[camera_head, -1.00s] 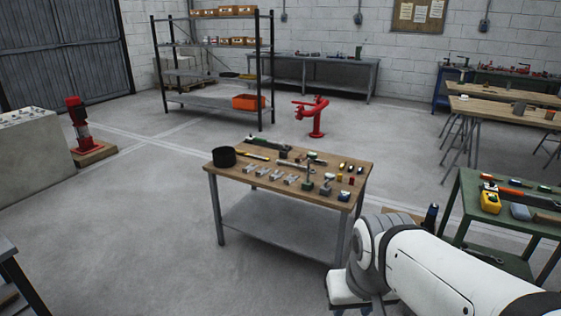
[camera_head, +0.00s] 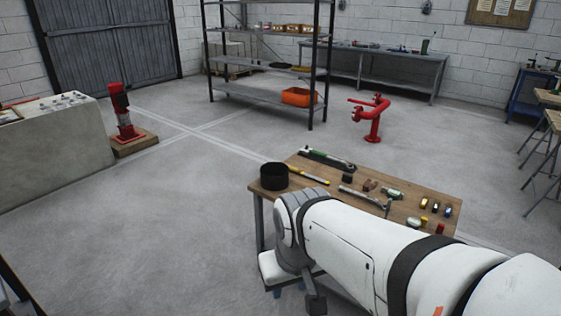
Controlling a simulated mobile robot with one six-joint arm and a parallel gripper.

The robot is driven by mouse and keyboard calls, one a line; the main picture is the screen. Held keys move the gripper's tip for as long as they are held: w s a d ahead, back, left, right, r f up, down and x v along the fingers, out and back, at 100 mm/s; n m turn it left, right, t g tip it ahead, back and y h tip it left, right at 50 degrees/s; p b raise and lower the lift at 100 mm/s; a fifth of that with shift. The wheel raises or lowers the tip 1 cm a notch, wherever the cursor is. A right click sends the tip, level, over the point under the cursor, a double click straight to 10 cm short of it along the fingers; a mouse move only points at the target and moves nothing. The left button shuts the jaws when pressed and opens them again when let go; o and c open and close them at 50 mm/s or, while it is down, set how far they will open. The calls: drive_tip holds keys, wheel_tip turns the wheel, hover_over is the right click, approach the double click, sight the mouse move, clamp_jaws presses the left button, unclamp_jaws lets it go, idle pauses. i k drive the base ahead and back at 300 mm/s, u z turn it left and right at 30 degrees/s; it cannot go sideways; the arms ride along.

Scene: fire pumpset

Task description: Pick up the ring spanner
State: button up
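A wooden-topped workbench (camera_head: 405,210) stands at the lower centre with several tools on it. A long silver tool (camera_head: 362,197) lies near its middle and may be the ring spanner; it is too small to tell. My white arm crosses in front of the bench and hides its near part, including tools there. The dark end of my gripper (camera_head: 315,300) shows low in the picture, in front of the bench and below its top. Its fingers are too unclear to tell open from shut.
A black round container (camera_head: 274,177), a yellow-handled tool (camera_head: 308,175) and a green-and-dark tool (camera_head: 325,160) lie on the bench's far side. A red pipe stand (camera_head: 372,122) and shelving (camera_head: 262,95) stand behind. The floor left of the bench is clear.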

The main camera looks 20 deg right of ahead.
sight(341, 187)
drive_tip(key=z, duration=0.15)
drive_tip(key=i, duration=1.25)
drive_tip(key=z, duration=1.25)
drive_tip(key=i, duration=0.7)
drive_tip(key=z, duration=0.4)
drive_tip(key=k, duration=0.9)
drive_tip(key=z, duration=0.2)
drive_tip(key=i, duration=0.9)
drive_tip(key=u, duration=0.1)
